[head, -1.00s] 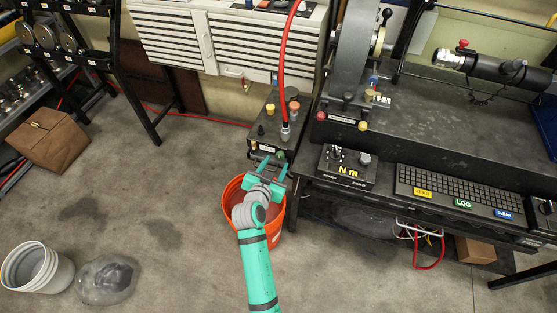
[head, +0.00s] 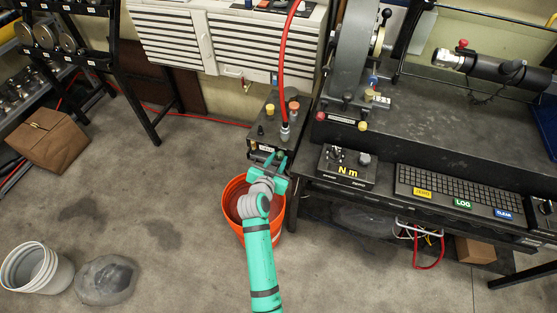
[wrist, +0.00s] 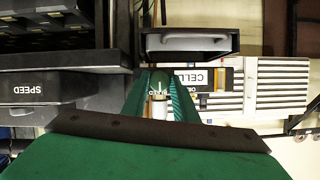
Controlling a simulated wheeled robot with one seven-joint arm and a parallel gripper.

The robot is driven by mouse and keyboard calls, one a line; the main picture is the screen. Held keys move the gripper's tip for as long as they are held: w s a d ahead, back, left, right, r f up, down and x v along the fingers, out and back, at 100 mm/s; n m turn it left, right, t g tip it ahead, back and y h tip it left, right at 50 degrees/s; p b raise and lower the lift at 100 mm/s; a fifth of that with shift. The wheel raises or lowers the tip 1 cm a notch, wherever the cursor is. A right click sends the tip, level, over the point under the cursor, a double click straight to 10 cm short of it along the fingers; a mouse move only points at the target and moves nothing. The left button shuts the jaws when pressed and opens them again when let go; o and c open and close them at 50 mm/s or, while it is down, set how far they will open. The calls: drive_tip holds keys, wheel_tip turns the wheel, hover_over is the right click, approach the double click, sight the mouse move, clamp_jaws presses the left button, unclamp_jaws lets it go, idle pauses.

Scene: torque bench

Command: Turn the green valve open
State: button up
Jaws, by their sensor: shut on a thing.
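The green valve knob (wrist: 160,84) shows between my fingertips in the wrist view, with a pale mark on its face. It sits on the front of the black box (head: 262,137) that the red hose enters from above. My gripper (head: 274,158) is at that front face, and its teal fingers (wrist: 160,95) are shut on the knob, one on each side. In the head view my gripper mostly hides the knob, and I cannot tell how far it is turned.
An orange bucket (head: 234,217) stands on the floor under my gripper. The dark bench (head: 440,110) with an N m box (head: 346,168) and a keyboard (head: 450,189) is to the right. A white bucket (head: 61,279) is at lower left. The floor at left centre is clear.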

drive_tip(key=n+h, duration=0.2)
drive_tip(key=n, duration=0.1)
drive_tip(key=shift+w, duration=0.15)
drive_tip(key=n+h, duration=0.2)
drive_tip(key=n, duration=0.1)
drive_tip(key=shift+a+f+g, duration=0.1)
drive_tip(key=shift+a+g, duration=0.15)
drive_tip(key=shift+g, duration=0.15)
drive_tip(key=n+h, duration=0.1)
drive_tip(key=n, duration=0.1)
drive_tip(key=shift+f+n+h, duration=0.1)
drive_tip(key=shift+n+h, duration=0.3)
drive_tip(key=n+t+h, duration=0.1)
drive_tip(key=n, duration=0.2)
drive_tip(key=shift+a, duration=0.15)
drive_tip(key=shift+d+f+n+h, duration=0.1)
drive_tip(key=shift+d+n+h, duration=0.2)
drive_tip(key=shift+n, duration=0.1)
drive_tip(key=shift+a, duration=0.1)
drive_tip(key=shift+a, duration=0.15)
